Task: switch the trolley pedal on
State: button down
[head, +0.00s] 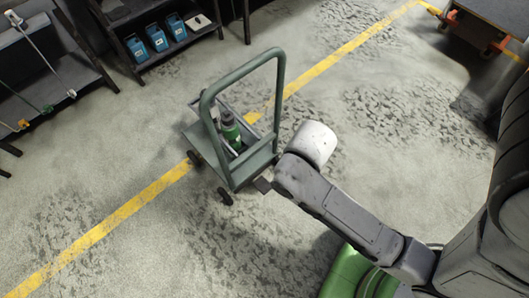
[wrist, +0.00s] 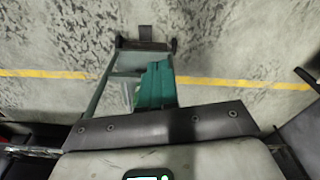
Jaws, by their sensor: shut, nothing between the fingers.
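The trolley (head: 254,169) is a grey-green push cart with a tall looped handle, upright on the floor in the head view. Its pedal (head: 262,185) looks like a small dark tab at the low edge of the handle end. In the wrist view the pedal (wrist: 145,33) shows as a dark square beyond the trolley's end (wrist: 142,45), between two casters. My gripper (wrist: 157,82) seems to be the teal block in front of the dark bolted bar, shut and empty, apart from the pedal. In the head view my wrist hides it, beside the trolley's handle.
A green bottle (head: 230,130) stands in the trolley's tray. A yellow line (head: 120,214) runs across the floor under the trolley. Floor around the trolley is clear.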

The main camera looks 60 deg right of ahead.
jog(key=w+d+f+m+b, duration=0.1)
jog(key=w+d+f+b, duration=0.2)
jog(key=f+b, duration=0.5)
jog(key=w+d+f+m+b, duration=0.1)
jog(key=w+d+f+b, duration=0.3)
jog(key=f, duration=1.5)
jog(key=w+d+f+t+b, duration=0.1)
jog(key=w+d+f+b, duration=0.2)
jog(key=f+b, duration=0.9)
notch_tip(320, 180, down, 2)
jog(key=w, duration=0.2)
jog(key=shift+w+d+f+m, duration=0.2)
jog(key=shift+w+m, duration=0.15)
jog(key=shift+m, duration=0.05)
jog(key=shift+f, duration=0.1)
jog(key=b, duration=0.7)
send_over(267, 188)
notch_tip(267, 188, down, 12)
jog(key=shift+a, duration=0.15)
jog(key=shift+s+a+f+b, duration=0.1)
jog(key=shift+s+f+b, duration=0.1)
jog(key=shift+f+b, duration=0.45)
jog(key=shift+s+f, duration=0.1)
jog(key=shift+f, duration=0.05)
